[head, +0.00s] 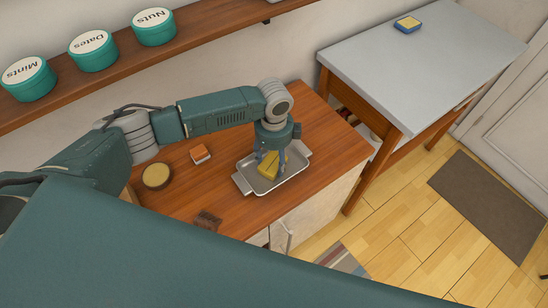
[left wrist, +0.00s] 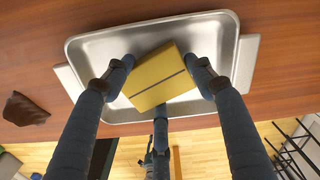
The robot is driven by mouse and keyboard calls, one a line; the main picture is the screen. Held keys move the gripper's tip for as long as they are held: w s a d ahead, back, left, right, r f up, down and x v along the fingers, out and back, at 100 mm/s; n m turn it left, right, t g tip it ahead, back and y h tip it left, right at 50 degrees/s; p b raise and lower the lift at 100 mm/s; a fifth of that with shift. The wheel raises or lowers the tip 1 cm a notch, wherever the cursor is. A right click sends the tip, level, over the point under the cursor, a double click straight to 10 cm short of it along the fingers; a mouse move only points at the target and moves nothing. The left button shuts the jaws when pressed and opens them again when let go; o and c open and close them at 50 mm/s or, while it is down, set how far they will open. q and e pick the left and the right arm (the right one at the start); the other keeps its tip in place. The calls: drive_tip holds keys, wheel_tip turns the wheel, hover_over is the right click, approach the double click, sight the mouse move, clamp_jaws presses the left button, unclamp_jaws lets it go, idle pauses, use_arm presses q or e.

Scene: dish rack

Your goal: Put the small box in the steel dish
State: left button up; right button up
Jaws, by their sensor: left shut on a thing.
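The small box (head: 267,168) is yellow with a dark line across it. It is inside the outline of the steel dish (head: 292,182), a shallow tray with a flat handle at each end, on the wooden counter. My left gripper (head: 269,158) points down into the dish and is shut on the small box. In the left wrist view the fingers clasp the small box (left wrist: 158,75) over the steel dish (left wrist: 90,45). I cannot tell whether the box touches the dish's floor. My right gripper is not in view.
On the counter are an orange and white block (head: 200,154), a round tan-topped container (head: 157,176) and a brown crumpled item (head: 207,220). A shelf above holds labelled tins (head: 93,50). A grey-topped table (head: 420,60) stands at right with a blue and yellow sponge (head: 407,24).

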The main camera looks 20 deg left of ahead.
use_arm(q)
drive_tip(key=shift+f, duration=0.1)
drive_tip(key=o, duration=1.3)
wheel_tip(320, 180, up, 12)
drive_tip(key=shift+r, duration=0.1)
clamp_jaws()
idle(0.9)
